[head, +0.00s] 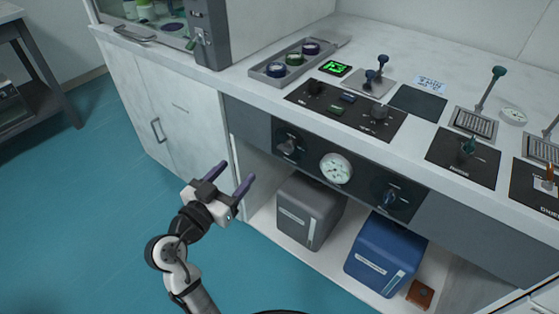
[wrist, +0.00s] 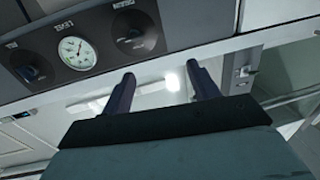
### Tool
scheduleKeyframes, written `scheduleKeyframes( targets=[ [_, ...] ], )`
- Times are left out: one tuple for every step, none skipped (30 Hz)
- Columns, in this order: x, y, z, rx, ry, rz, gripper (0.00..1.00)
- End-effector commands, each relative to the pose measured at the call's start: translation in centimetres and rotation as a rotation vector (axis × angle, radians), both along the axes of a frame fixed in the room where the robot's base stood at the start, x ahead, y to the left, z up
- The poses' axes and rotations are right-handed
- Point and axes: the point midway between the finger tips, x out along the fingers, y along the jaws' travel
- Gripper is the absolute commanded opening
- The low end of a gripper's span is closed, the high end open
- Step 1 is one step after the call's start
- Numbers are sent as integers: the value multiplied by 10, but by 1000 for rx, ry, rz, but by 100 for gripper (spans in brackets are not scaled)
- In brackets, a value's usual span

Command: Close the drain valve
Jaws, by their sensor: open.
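Two round knobs flank a white dial gauge (head: 336,168) on the dark front panel under the counter. The left knob (head: 289,147) is grey and the right knob (head: 391,200) has a blue handle. Their labels are too small to read, so I cannot tell which is the drain valve. The wrist view shows the panel inverted, with the grey knob (wrist: 131,33) right of the gauge (wrist: 77,52) and the blue one (wrist: 31,68) to its left. My gripper (head: 231,180) is open and empty, in front of the cabinet, lower left of the panel and apart from it.
A grey box (head: 309,212) and a blue box (head: 384,255) stand in the open shelf below the panel. The floor (head: 90,220) at left is clear.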

Motion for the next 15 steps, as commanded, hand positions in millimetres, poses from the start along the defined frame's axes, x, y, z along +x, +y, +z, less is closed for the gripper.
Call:
scheduleKeyframes(
  targets=[
    [-6, -13, -13, -2, 12, -59, 60],
    [-8, -18, -16, -1, 13, -86, 60],
    [-11, -24, -19, 0, 14, -111, 60],
    [-11, -27, -20, 0, 14, -124, 60],
    [-11, -29, -20, 1, 14, -133, 60],
    [-9, -32, -20, 1, 14, -138, 60],
    [-7, -34, -19, 1, 14, -139, 60],
    [-4, -36, -19, 1, 14, -139, 60],
    [1, -39, -19, 1, 15, -139, 60],
    [5, -42, -18, 1, 14, -139, 60],
    [9, -46, -18, 1, 14, -139, 60],
    [15, -50, -18, 1, 14, -139, 60],
    [21, -54, -18, 1, 14, -139, 60],
    [26, -58, -18, 1, 15, -139, 60],
    [33, -63, -17, 1, 14, -138, 60]
  ],
)
